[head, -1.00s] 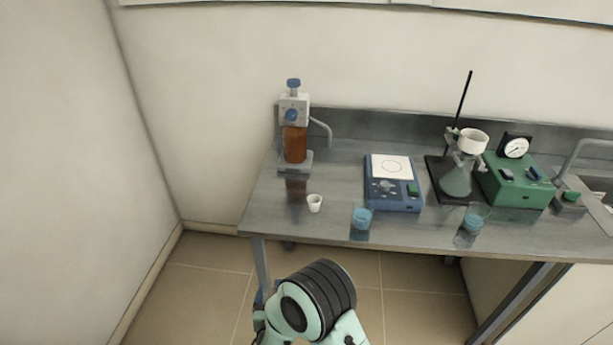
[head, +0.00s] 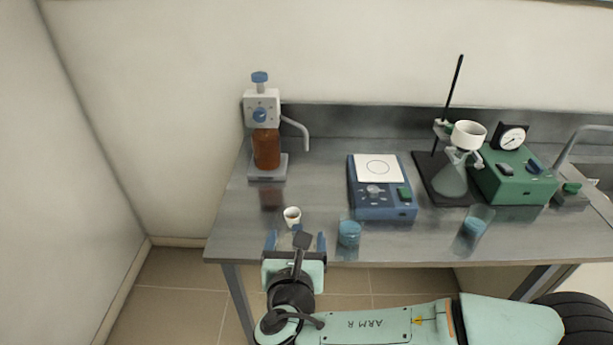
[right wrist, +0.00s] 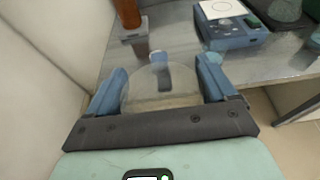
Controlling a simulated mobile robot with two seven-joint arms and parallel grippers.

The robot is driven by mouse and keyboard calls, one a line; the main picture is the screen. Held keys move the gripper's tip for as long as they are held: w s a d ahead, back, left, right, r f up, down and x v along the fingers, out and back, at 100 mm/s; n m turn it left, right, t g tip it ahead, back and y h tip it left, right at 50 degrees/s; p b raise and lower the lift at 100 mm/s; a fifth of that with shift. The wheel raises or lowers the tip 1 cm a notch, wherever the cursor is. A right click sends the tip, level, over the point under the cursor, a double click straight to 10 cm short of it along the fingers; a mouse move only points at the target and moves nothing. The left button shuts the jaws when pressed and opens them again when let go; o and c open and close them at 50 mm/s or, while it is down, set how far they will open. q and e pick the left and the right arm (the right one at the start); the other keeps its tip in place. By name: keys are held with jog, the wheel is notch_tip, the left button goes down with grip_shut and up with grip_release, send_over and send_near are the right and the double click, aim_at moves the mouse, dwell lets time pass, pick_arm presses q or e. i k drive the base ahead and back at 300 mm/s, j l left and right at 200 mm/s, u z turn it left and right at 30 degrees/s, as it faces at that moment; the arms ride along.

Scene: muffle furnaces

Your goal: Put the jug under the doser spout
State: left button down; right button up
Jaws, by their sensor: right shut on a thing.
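The doser stands at the back left of the bench in the head view: a white head with blue knobs (head: 261,107) on a brown bottle (head: 266,150). Its grey spout (head: 297,127) reaches to the right and bends down, with free bench below its tip. My right gripper (head: 295,242) is at the bench's front edge, in front of the doser. In the right wrist view its blue fingers are shut on a clear, see-through vessel, seemingly the jug (right wrist: 160,92). In the head view the vessel is hardly visible. My left gripper is not in view.
The blue stirrer plate (head: 382,208), a flask on a stand (head: 453,180) and a green pump box (head: 515,180) stand farther right. A wall is at left.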

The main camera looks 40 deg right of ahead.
aim_at(306, 182)
jog(key=i+l, duration=0.4)
jog(key=l, duration=0.15)
jog(key=i+l, duration=0.45)
jog(key=l, duration=0.05)
